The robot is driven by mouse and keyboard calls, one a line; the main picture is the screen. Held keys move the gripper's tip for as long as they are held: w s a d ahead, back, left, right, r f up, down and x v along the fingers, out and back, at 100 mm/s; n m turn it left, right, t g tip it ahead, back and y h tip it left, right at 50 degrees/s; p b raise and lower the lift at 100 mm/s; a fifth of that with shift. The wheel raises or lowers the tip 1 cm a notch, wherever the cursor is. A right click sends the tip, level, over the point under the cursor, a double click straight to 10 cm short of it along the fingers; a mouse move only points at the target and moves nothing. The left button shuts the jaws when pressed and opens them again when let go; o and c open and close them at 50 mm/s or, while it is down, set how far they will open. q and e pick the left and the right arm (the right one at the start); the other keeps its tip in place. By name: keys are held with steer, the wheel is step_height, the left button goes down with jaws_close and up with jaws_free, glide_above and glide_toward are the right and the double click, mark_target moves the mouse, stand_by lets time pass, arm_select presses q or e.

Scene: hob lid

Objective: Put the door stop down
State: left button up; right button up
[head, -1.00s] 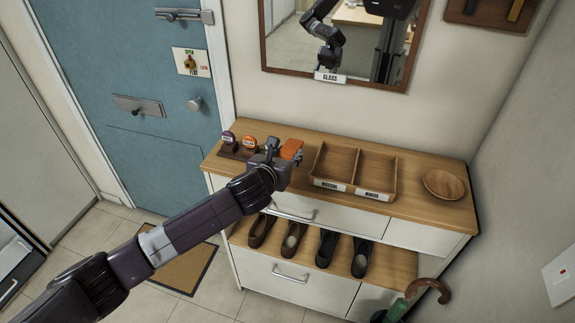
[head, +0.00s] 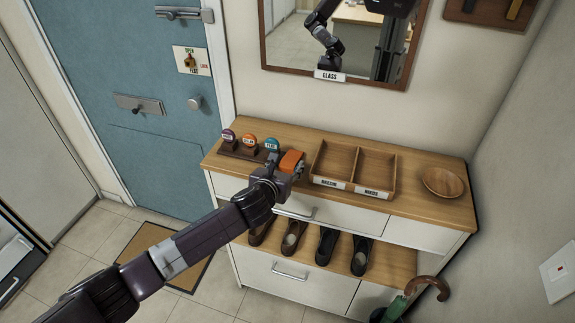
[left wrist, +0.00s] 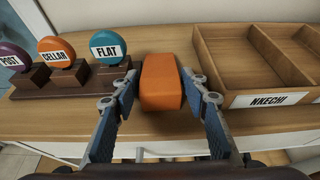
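The door stop (head: 291,160) is an orange block at the front part of the wooden cabinet top (head: 412,207). In the left wrist view the door stop (left wrist: 162,84) sits between my fingertips, one on each side. My left gripper (head: 283,166) looks shut on it; the left wrist view also shows the gripper (left wrist: 160,76). The door stop is low over the top near its front edge; I cannot tell whether its underside touches the wood. My right gripper is not in view.
Left of the door stop is a dark stand with round knobs, POST (left wrist: 10,56), CELLAR (left wrist: 55,48) and FLAT (left wrist: 108,46). To the right is a divided wooden tray (head: 351,170), then a round wooden bowl (head: 444,182). Bare top lies between tray and bowl.

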arm_select(q)
steer(key=v, duration=1.2)
steer(key=shift+b, duration=0.4)
steer(key=shift+r, duration=0.1)
